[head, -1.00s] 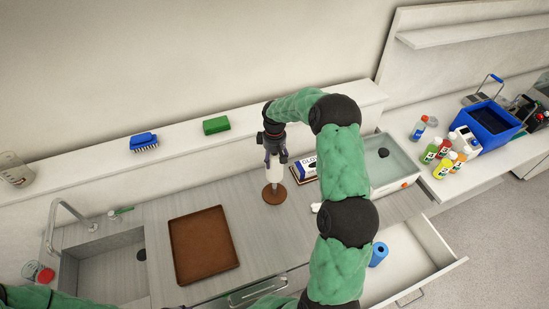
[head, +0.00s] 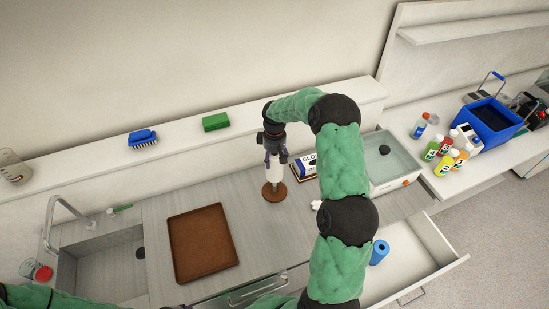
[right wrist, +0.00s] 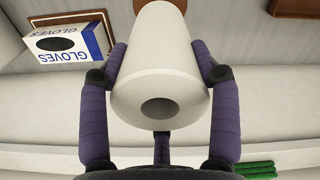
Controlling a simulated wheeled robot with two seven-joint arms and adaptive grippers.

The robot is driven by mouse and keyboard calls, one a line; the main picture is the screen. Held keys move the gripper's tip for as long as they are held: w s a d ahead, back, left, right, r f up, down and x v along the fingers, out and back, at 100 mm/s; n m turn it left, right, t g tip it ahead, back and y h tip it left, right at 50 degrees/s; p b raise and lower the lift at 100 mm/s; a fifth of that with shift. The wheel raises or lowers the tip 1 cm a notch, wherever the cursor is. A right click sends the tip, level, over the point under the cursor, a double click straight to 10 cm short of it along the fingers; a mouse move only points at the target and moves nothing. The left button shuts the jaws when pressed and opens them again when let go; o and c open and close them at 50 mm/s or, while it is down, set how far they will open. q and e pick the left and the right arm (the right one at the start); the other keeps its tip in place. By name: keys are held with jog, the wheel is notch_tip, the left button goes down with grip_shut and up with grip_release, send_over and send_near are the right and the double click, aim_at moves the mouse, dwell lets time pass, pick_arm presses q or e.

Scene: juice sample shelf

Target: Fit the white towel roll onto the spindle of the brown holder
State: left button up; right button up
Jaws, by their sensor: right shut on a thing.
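The white towel roll (head: 275,172) is upright in my right gripper (head: 276,156), just above or on the round base of the brown holder (head: 274,197). In the right wrist view, the two purple fingers (right wrist: 160,72) are shut on the sides of the roll (right wrist: 160,50). The near end of the roll shows a dark core hole. The holder (right wrist: 152,5) peeks out past the roll's far end. The spindle does not show, and I cannot tell whether the roll is around it or how far down it sits.
A gloves box (head: 303,168) stands just right of the roll, with a water basin (head: 393,165) beyond it. A brown tray (head: 203,243) lies to the left, near the sink (head: 100,268). An open drawer (head: 420,255) holds a blue roll (head: 379,253).

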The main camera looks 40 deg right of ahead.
aim_at(274, 174)
jog(key=shift+f+b, duration=1.25)
jog(key=shift+f, duration=0.45)
dwell(0.3)
dwell(0.4)
jog(key=shift+f+b, duration=2.5)
jog(key=shift+f, duration=0.7)
dwell(0.5)
jog(key=shift+f+b, duration=0.45)
dwell(0.4)
jog(key=o, duration=1.4)
